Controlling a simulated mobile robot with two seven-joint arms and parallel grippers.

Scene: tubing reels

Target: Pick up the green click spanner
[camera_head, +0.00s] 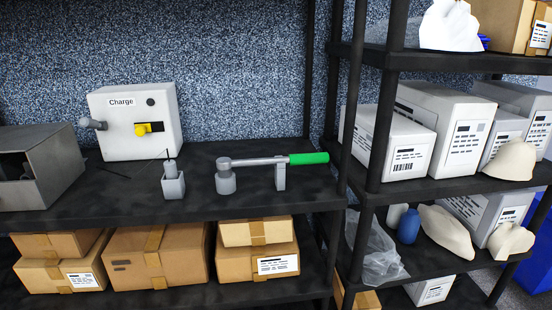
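The click spanner (256,162) has a grey metal shaft and a bright green handle (309,158). It lies level, raised above the dark shelf (225,203). Its head end is at the left over a grey cylindrical piece (225,182), and a grey upright support (280,177) stands under the shaft near the handle. The green handle points right and sticks out past the support, close to the rack post. Neither of my grippers shows in the head view.
A white Charge box (137,122) with a yellow switch stands at the back left. A small grey holder (173,186) stands left of the spanner. A grey open bin (37,167) is at far left. Black posts (347,105) rise just right of the handle. Cardboard boxes (157,257) fill the lower shelf.

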